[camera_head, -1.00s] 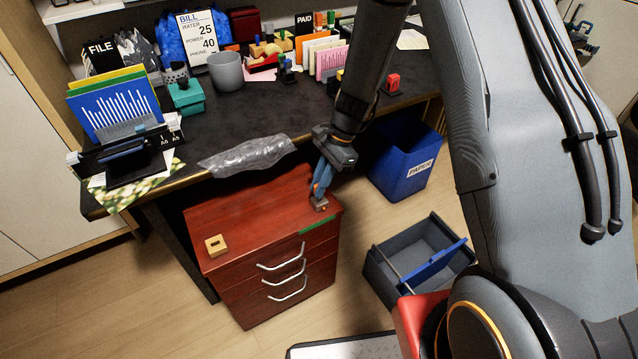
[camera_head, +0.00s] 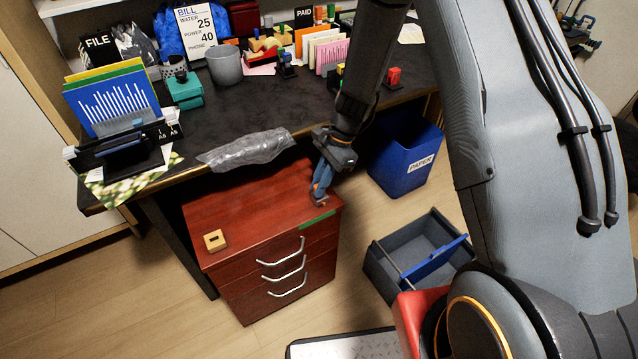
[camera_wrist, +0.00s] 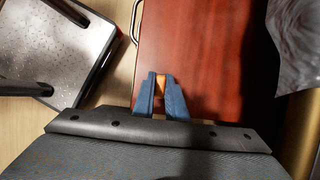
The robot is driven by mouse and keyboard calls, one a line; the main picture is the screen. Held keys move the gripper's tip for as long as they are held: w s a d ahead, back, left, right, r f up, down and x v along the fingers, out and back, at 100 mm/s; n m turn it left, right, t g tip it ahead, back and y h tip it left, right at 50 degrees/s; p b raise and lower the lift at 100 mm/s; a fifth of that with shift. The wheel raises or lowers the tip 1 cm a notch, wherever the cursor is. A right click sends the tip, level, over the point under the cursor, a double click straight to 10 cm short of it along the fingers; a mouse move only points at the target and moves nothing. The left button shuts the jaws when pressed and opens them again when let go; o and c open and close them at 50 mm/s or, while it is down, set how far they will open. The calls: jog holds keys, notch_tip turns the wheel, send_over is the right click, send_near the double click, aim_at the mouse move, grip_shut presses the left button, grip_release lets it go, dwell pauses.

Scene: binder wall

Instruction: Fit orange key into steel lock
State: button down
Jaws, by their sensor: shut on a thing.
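My gripper (camera_head: 321,190) has blue fingers and is above the right part of the red drawer cabinet's top (camera_head: 265,207). In the wrist view the fingers (camera_wrist: 161,92) are closed on the orange key (camera_wrist: 160,82), whose tip shows between them. The rest of the key is hidden by the fingers. I cannot make out a steel lock for sure in either view. A small tan block (camera_head: 215,241) with a dark opening sits on the cabinet's front left corner, away from my gripper.
The dark desk (camera_head: 250,110) holds folders, a grey cup and stamps. A crumpled clear bag (camera_head: 247,150) overhangs its edge beside the cabinet. A blue paper bin (camera_head: 404,165) and a grey open box (camera_head: 400,257) stand on the floor at right. The cabinet top's middle is clear.

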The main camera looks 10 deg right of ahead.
jog(key=shift+f, duration=0.1)
jog(key=c, duration=1.7)
grip_release()
jog(key=v, duration=0.7)
jog(key=shift+d+r, duration=0.15)
jog(key=shift+r, duration=0.2)
jog(key=s+d+r+n+h+p, duration=0.1)
jog(key=s+d+r+n, duration=0.2)
jog(key=s+r, duration=0.3)
jog(key=s+d+r+n+t+h+p, duration=0.1)
jog(key=s+d+r+n, duration=0.1)
jog(key=s+r+n, duration=0.4)
jog(key=s+d+r+n+h+p, duration=0.1)
jog(key=s+d+r+n+h, duration=0.1)
jog(key=s+r, duration=0.4)
jog(key=shift+s+d+r+n+t+p, duration=0.15)
jog(key=shift+s+d+n, duration=0.2)
jog(key=shift+s, duration=0.3)
jog(key=shift+s+d+f+n+t+p, duration=0.1)
jog(key=shift+s+d+n, duration=0.1)
jog(key=shift+s+n, duration=0.35)
jog(key=shift+s+d+r+n+t+p, duration=0.15)
jog(key=shift+s+d+n, duration=0.15)
jog(key=shift+s, duration=0.5)
